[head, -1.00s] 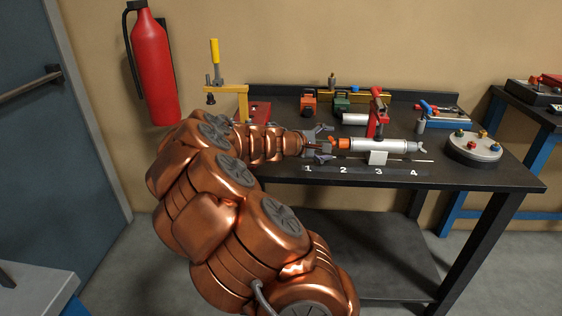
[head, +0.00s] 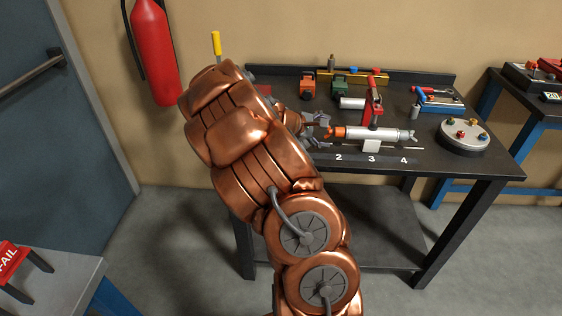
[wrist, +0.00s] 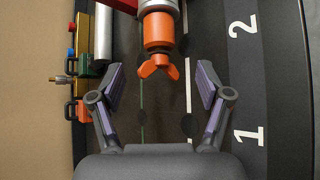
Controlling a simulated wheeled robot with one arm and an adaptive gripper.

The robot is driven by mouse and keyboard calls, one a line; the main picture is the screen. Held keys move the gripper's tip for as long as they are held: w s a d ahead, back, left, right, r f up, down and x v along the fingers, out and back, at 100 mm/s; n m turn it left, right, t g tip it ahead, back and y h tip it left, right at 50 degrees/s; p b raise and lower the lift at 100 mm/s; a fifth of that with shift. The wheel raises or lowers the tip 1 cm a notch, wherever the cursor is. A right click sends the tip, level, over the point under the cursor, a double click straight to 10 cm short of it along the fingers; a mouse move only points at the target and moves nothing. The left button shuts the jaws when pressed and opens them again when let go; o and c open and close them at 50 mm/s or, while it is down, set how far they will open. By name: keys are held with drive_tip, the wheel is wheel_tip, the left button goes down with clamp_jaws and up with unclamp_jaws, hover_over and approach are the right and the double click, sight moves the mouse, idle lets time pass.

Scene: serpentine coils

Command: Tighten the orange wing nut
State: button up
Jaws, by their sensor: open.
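The orange wing nut (wrist: 157,68) sits on the end of an orange collar (wrist: 158,30) in the wrist view. It has two wings spread to left and right. In the head view the orange end (head: 339,131) of the white cylinder (head: 366,133) faces my gripper (head: 318,131). In the wrist view my gripper (wrist: 160,76) is open, with one finger on each side of the nut and clear gaps. Nothing is between the fingers except the nut's tips area, and neither finger touches it.
A red clamp (head: 372,108) stands over the cylinder. Orange (head: 308,87) and green (head: 339,86) blocks stand behind on the black bench (head: 470,165). A round plate with coloured knobs (head: 463,137) is at right. A numbered strip (wrist: 245,70) runs along the bench front.

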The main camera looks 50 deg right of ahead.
drive_tip(key=shift+w+a+r, duration=0.15)
drive_tip(key=shift+a+r, duration=0.05)
drive_tip(key=v, duration=0.5)
drive_tip(key=b+v, duration=0.1)
drive_tip(key=v, duration=0.2)
drive_tip(key=shift+s+r, duration=0.15)
drive_tip(key=shift+s, duration=0.1)
drive_tip(key=s+a+r+m+y+p, duration=0.1)
drive_tip(key=s+a+y, duration=0.1)
drive_tip(key=a, duration=0.5)
drive_tip(key=s+a+r+m+y+p, duration=0.2)
drive_tip(key=s+a, duration=0.3)
drive_tip(key=a, duration=0.3)
drive_tip(key=s+a+r+m+t+y+p, duration=0.1)
drive_tip(key=s+a+y, duration=0.1)
drive_tip(key=s+a, duration=0.2)
drive_tip(key=a, duration=0.3)
drive_tip(key=shift+s+a+r+y+p, duration=0.25)
drive_tip(key=shift+a+r+y+p, duration=0.05)
drive_tip(key=shift+a+y+p, duration=0.1)
